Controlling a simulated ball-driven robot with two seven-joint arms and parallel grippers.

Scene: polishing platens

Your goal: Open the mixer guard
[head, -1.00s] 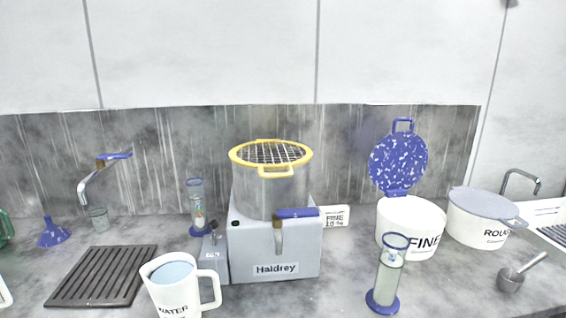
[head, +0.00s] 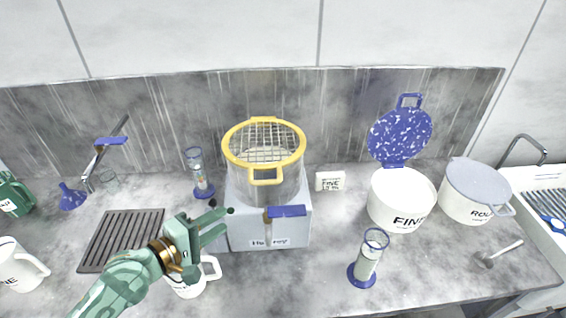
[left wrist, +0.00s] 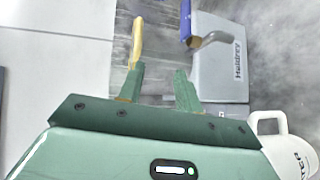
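The mixer (head: 238,232) is a grey Haldrey box with a metal bowl (head: 262,188) on top. Its guard (head: 246,127), a yellow ring with a wire grid and a front loop handle, lies over the bowl, closed. A blue-handled lever (head: 287,211) sticks out at the mixer's front. My left gripper (head: 224,223) is open and empty, in front of the mixer's left side, lower than the guard and apart from it. In the left wrist view, the yellow guard (left wrist: 137,42) shows edge-on beyond the open fingers (left wrist: 158,85), with the mixer body (left wrist: 222,60) to the right. My right gripper is out of view.
A white water mug (head: 190,288) stands just below my left gripper, partly hidden by it. A black ribbed mat (head: 122,232) lies left.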

